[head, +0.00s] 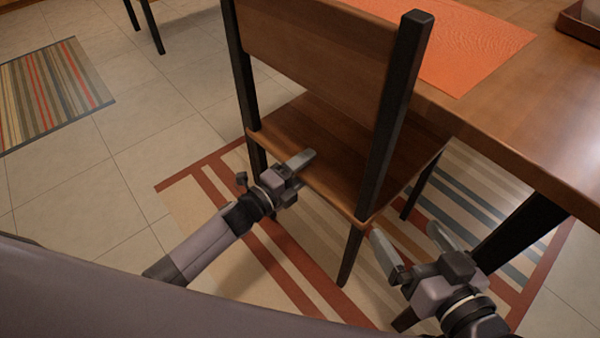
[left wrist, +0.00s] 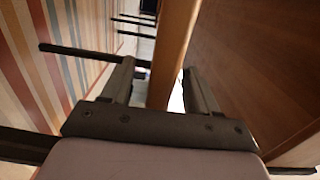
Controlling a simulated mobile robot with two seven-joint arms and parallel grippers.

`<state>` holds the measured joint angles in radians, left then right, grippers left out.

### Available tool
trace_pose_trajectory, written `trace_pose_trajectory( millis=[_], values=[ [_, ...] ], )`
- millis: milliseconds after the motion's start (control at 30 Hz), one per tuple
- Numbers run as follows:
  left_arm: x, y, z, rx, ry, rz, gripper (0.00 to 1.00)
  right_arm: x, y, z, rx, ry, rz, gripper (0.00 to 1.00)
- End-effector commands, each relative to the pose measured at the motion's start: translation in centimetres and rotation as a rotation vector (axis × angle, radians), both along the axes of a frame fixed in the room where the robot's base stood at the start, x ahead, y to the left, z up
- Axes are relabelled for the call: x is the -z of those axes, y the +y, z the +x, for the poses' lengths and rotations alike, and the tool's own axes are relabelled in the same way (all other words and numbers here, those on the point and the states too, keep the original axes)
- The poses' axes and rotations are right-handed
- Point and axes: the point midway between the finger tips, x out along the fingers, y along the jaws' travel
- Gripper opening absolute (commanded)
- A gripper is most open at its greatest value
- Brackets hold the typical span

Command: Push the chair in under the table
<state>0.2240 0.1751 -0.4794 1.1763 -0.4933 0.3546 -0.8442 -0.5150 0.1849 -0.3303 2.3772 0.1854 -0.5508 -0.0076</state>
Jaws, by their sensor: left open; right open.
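The chair (head: 330,150) has a brown wooden seat and backrest with dark posts and legs. It stands upright with its back towards me, its seat partly beneath the wooden table (head: 520,110). My left gripper (head: 303,166) is open at the rear edge of the seat, below the backrest. In the left wrist view the chair's seat edge (left wrist: 172,60) runs between the open fingers; I cannot tell whether they touch it. My right gripper (head: 408,245) is open just right of the chair's right rear post, low beside the seat corner.
An orange placemat (head: 465,45) lies on the table. A dark table leg (head: 520,232) stands right of the chair, close to my right gripper. A striped rug (head: 215,205) lies under the chair, another striped rug (head: 50,90) at the left.

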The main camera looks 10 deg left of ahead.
Motion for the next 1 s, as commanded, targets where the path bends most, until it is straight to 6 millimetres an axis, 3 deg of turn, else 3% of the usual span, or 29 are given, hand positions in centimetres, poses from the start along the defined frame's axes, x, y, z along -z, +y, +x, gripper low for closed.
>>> trace_pose_trajectory(
  millis=[167, 267, 367, 1000],
  values=[
    [-0.02, -0.01, -0.01, 0.0, 0.0, 0.0, 0.6, -0.06, -0.02, -0.01, 0.0, 0.0, -0.001, 1.0],
    [-0.02, 0.0, -0.02, 0.0, 0.0, 0.0, 0.34, -0.05, -0.01, -0.01, 0.0, 0.0, 0.0, 1.0],
    [-0.03, 0.02, -0.02, 0.0, 0.0, 0.0, 0.01, -0.05, -0.01, -0.02, 0.0, 0.0, 0.0, 1.0],
    [-0.15, 0.03, 0.0, 0.001, -0.003, -0.001, 0.0, -0.04, 0.01, -0.03, -0.001, 0.001, 0.001, 1.0]
  ],
)
